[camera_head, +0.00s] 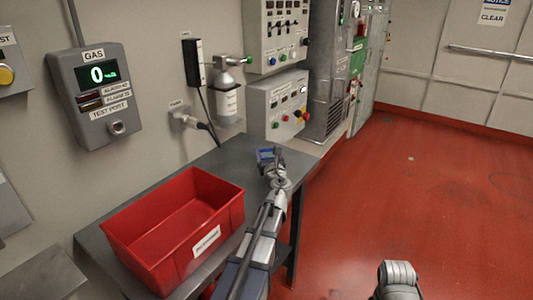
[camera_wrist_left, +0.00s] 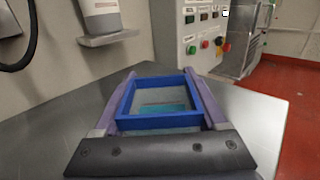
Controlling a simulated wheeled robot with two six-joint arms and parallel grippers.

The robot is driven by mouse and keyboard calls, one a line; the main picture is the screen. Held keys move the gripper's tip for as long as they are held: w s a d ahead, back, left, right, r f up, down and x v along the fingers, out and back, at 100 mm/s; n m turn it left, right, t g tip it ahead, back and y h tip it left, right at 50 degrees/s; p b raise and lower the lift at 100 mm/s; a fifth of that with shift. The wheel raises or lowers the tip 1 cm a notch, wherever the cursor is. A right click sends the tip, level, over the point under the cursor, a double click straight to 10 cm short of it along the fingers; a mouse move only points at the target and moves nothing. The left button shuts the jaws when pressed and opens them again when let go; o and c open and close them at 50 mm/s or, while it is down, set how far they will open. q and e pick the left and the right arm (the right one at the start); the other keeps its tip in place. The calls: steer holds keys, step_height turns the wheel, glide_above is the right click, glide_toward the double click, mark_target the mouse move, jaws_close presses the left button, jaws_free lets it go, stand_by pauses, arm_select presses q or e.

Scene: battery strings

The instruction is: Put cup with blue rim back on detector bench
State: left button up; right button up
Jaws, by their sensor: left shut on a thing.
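The cup with the blue rim (camera_wrist_left: 160,120) shows in the left wrist view as a square blue rim around a pale inside with a teal patch. My left gripper (camera_wrist_left: 160,84) is shut on it, one finger along each side. In the head view the cup (camera_head: 265,154) is small and partly hidden by my left gripper (camera_head: 268,160). It is over the right part of the grey detector bench (camera_head: 236,150). I cannot tell whether its base touches the bench top.
A red bin (camera_head: 132,247) with a white label stands on the near left part of the bench. A wall-mounted gas detector (camera_head: 93,98) hangs at left. A bottle in a bracket (camera_head: 228,100) and control boxes (camera_head: 275,105) are behind the bench. Bench top around the cup is clear.

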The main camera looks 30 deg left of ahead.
arm_select(q)
steer(key=o, duration=1.4)
steer(key=shift+s+d+r+p, duration=0.1)
steer(key=shift+r+p, duration=0.1)
steer(key=shift+p, duration=0.1)
steer(key=v, duration=1.1)
steer(key=shift+s+d, duration=0.25)
steer(key=shift+f, duration=0.15)
